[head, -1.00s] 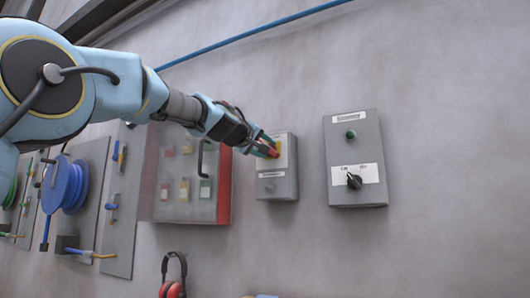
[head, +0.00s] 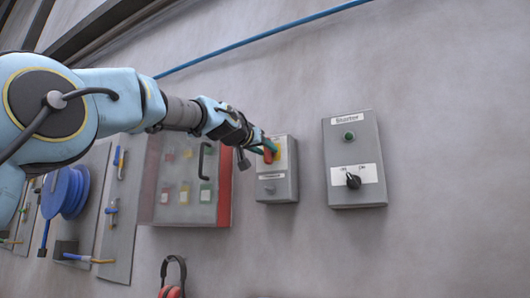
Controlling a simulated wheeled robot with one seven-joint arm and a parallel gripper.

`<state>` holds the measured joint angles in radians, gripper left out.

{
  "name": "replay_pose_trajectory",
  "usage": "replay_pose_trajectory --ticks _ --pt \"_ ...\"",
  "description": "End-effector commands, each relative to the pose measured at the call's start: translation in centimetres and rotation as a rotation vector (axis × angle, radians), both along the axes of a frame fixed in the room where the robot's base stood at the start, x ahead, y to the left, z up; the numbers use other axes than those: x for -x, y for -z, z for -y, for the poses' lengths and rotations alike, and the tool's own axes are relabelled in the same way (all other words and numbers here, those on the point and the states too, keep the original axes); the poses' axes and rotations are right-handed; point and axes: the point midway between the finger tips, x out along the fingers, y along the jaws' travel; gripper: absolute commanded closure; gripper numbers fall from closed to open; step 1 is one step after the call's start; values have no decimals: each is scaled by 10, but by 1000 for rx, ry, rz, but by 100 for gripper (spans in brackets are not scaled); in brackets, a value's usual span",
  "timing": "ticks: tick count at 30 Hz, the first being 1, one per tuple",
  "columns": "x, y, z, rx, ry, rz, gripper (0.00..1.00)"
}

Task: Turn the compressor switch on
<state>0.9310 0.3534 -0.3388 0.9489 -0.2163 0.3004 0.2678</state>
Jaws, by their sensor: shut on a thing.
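A small grey switch box (head: 277,187) is on the wall in the middle of the head view. It has a yellow plate (head: 281,157) with a red handle (head: 268,156) and a pale label that is too small to read. My gripper (head: 266,148) is at this box from the left, its fingers shut on the red handle and partly hiding it. To the right is a larger grey box (head: 353,131) labelled "Starter". It has a green lamp (head: 349,136) and a black knob (head: 353,181) on a white plate marked off and on. No label reading compressor is legible.
A clear-fronted cabinet (head: 228,192) with a red side and black handle is left of the switch box, below my arm. Blue hose reels (head: 66,188) hang further left. Red ear defenders (head: 172,292) are below. The wall at right is bare.

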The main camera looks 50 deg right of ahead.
Motion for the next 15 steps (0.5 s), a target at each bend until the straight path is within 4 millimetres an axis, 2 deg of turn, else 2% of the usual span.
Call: replay_pose_trajectory --ticks 15 --pt "0 2 0 -21 0 69 100"
